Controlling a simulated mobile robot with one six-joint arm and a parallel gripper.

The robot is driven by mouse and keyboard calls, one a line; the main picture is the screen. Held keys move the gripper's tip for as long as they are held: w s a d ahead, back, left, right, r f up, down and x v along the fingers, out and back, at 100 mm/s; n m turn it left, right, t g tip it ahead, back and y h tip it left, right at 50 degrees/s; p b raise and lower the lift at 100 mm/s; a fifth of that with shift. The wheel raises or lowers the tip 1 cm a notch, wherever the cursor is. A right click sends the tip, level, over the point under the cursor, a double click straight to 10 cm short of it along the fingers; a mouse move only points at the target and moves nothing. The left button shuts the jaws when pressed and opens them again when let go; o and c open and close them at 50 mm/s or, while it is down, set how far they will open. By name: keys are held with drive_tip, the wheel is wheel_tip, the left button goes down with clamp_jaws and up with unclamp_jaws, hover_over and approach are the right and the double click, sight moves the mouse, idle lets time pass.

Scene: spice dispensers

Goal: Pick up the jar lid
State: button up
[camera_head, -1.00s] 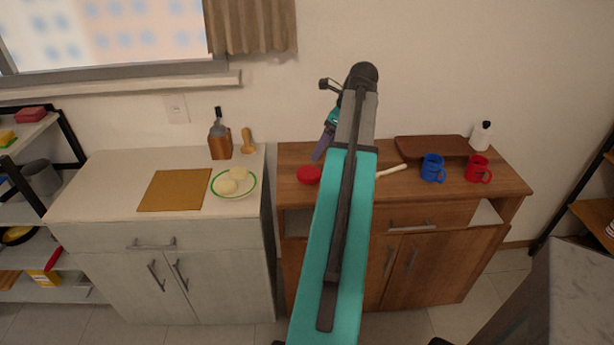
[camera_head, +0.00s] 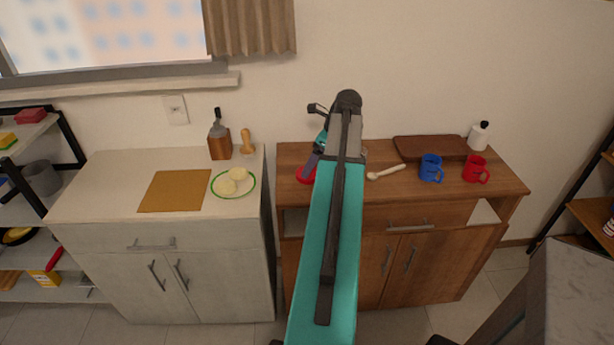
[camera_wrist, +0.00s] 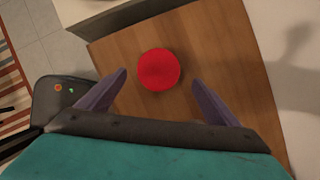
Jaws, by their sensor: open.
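The jar lid (camera_wrist: 159,69) is a round red disc lying on the brown wooden cabinet top. In the head view the red lid (camera_head: 306,175) is partly covered by my gripper (camera_head: 312,166), near the left end of that cabinet. In the wrist view my gripper (camera_wrist: 160,96) is open and empty, its two purple fingers spread apart. The lid sits between and slightly beyond the fingertips in that view. I cannot tell how high the fingers are above it.
The wooden cabinet top (camera_head: 372,190) also holds a pale spoon (camera_head: 386,172), a blue mug (camera_head: 431,168), a red mug (camera_head: 475,169), a brown board (camera_head: 430,147) and a white bottle (camera_head: 479,136). A white counter (camera_head: 110,180) stands to the left.

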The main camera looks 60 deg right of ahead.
drive_tip(key=shift+p+x, duration=0.55)
drive_tip(key=shift+x, duration=0.65)
drive_tip(key=shift+p+x, duration=0.3)
drive_tip(key=shift+x, duration=1.1)
drive_tip(key=shift+a, duration=0.15)
drive_tip(key=c, duration=1.1)
drive_tip(key=shift+c, duration=0.2)
drive_tip(key=shift+r, duration=0.1)
drive_tip(key=shift+r+b, duration=0.6)
drive_tip(key=shift+r, duration=0.8)
drive_tip(key=s+b, duration=0.1)
drive_tip(key=s, duration=0.4)
drive_tip(key=s+r+b, duration=0.1)
drive_tip(key=s, duration=0.4)
drive_tip(key=s+r+b, duration=0.1)
drive_tip(key=s, duration=0.5)
